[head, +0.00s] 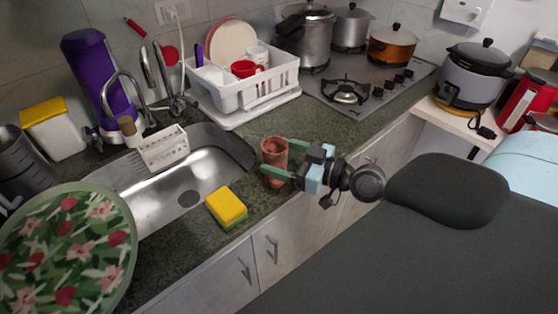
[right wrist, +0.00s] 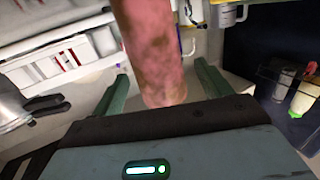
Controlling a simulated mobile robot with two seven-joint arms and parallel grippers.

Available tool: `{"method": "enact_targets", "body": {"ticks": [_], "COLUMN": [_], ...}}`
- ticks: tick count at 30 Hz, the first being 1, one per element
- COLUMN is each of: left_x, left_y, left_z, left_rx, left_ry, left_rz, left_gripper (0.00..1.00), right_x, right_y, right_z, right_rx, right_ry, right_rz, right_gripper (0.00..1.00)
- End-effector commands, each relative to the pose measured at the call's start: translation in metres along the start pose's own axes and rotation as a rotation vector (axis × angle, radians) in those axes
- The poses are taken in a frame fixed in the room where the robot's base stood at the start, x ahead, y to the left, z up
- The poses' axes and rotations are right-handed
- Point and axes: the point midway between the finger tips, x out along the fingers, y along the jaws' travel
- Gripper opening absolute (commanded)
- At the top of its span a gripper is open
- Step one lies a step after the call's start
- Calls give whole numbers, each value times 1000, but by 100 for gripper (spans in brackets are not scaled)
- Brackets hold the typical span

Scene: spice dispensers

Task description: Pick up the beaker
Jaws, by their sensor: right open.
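The beaker (head: 274,156) is a reddish-pink, cup-like vessel standing upright on the dark green counter, just right of the sink. My right gripper (head: 277,160) reaches in from the right with its green fingers on either side of the beaker. In the right wrist view the beaker (right wrist: 153,50) stands between the two open fingers (right wrist: 160,90), with gaps visible on both sides. Its far end is cut off by the top of that view. My left gripper is not in view.
A yellow sponge (head: 227,207) lies on the counter left of the beaker, by the sink (head: 188,192). A white dish rack (head: 240,92) stands behind. A hob (head: 362,88) with pots is at the back right. A floral plate (head: 66,252) fills the lower left.

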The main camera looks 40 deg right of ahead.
Motion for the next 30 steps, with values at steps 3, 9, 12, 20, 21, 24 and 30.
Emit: {"method": "enact_targets", "body": {"ticks": [3,9,12,20,21,24,30], "left_x": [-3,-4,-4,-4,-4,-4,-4], "left_y": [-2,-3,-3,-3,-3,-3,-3], "left_z": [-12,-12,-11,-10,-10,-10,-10], "left_rx": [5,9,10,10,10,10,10], "left_ry": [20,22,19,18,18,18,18], "left_rz": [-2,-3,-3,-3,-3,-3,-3], "left_gripper": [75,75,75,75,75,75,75], "right_x": [12,20,20,20,19,19,19], "right_y": [1,0,0,0,0,0,0], "right_z": [-4,0,1,1,1,1,1], "right_rx": [-3,-1,-1,-1,-1,-1,-1], "right_ry": [7,0,-2,-2,-2,-1,-1], "right_rz": [3,1,1,1,1,1,1], "right_gripper": [77,77,77,53,48,35,29]}}
